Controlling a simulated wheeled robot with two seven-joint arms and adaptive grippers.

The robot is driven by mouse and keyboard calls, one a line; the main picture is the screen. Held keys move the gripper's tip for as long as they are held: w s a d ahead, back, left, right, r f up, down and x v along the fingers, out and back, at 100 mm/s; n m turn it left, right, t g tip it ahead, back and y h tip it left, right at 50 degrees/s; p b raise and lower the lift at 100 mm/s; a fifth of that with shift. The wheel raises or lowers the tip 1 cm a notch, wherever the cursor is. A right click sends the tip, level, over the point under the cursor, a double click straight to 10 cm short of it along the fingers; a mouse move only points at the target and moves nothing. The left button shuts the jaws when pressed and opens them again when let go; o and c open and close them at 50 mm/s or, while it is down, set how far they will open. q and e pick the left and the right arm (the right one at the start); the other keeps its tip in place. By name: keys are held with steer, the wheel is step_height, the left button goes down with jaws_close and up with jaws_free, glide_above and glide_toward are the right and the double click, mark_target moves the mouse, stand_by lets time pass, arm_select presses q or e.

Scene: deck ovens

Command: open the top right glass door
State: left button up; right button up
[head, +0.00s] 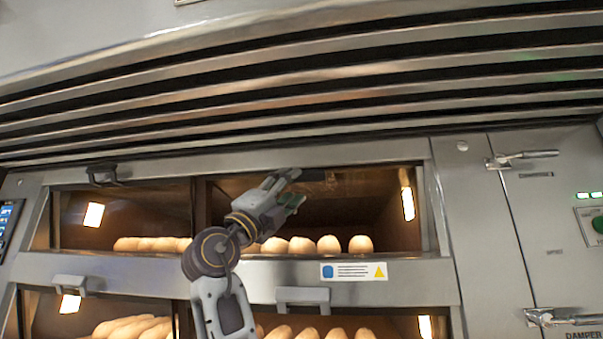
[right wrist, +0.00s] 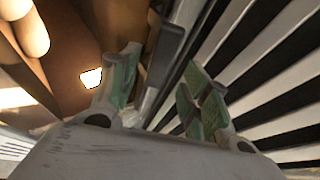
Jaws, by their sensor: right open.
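The top right glass door (head: 382,212) is in the upper deck in the head view, and it looks closed. Rolls show behind its glass. My right gripper (head: 289,190) is in front of this door near its top edge and covers part of it. In the right wrist view its green-padded fingers (right wrist: 160,92) are apart. A dark grey bar handle (right wrist: 166,55) shows in the gap between them, seemingly not gripped. I cannot tell how deep it sits between the pads. The handle is mostly hidden by the gripper in the head view. My left gripper is out of view.
Metal slats (head: 300,95) overhang just above the doors. The top left door's handle (head: 107,174) is to the left. Lower doors with a handle (head: 302,296) lie below. Latches (head: 522,158) and a control panel are on the right.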

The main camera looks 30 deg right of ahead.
mark_target(300, 178)
steer(key=p+x, duration=0.1)
steer(key=x, duration=0.3)
steer(key=shift+w+d+r, duration=0.1)
steer(key=shift+d+r, duration=0.05)
steer(key=shift+r, duration=0.1)
steer(key=shift+w+d+r+p, duration=0.15)
steer(key=shift+d+r+p, duration=0.15)
steer(key=shift+d+r, duration=0.1)
steer(key=shift+d, duration=0.1)
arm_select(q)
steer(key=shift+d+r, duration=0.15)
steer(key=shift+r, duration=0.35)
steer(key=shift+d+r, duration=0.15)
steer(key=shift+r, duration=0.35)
arm_select(e)
steer(key=shift+c, duration=0.2)
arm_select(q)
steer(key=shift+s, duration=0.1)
arm_select(e)
jaws_close()
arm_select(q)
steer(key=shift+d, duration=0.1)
